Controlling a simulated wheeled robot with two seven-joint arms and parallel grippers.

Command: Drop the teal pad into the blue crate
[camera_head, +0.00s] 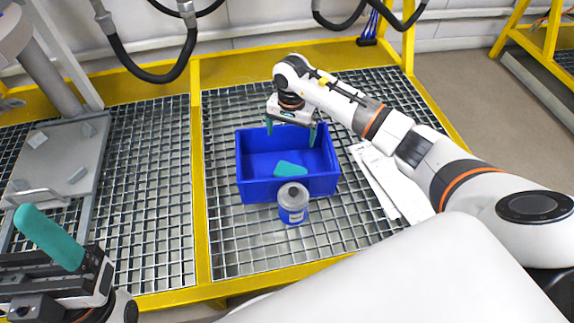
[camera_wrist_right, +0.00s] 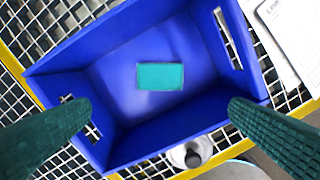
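The teal pad (camera_head: 290,168) is inside the blue crate (camera_head: 257,188), near its middle, seen over the crate's front wall. In the right wrist view the pad (camera_wrist_right: 160,76) is a flat teal rectangle against the crate's blue floor (camera_wrist_right: 120,100), clear of the walls. My right gripper (camera_head: 291,132) is open above the crate, with its green fingers wide apart and nothing between them; the fingers also show in the wrist view (camera_wrist_right: 160,115). My left gripper (camera_head: 48,237) is at the lower left, far from the crate. One teal finger shows clearly, so its opening is hidden.
A grey and blue canister (camera_head: 293,203) stands just in front of the crate. White papers (camera_head: 388,180) lie to the crate's right on the metal grating (camera_head: 225,240). Yellow frame bars (camera_head: 200,200) divide the grating. Black hoses (camera_head: 150,72) hang at the back.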

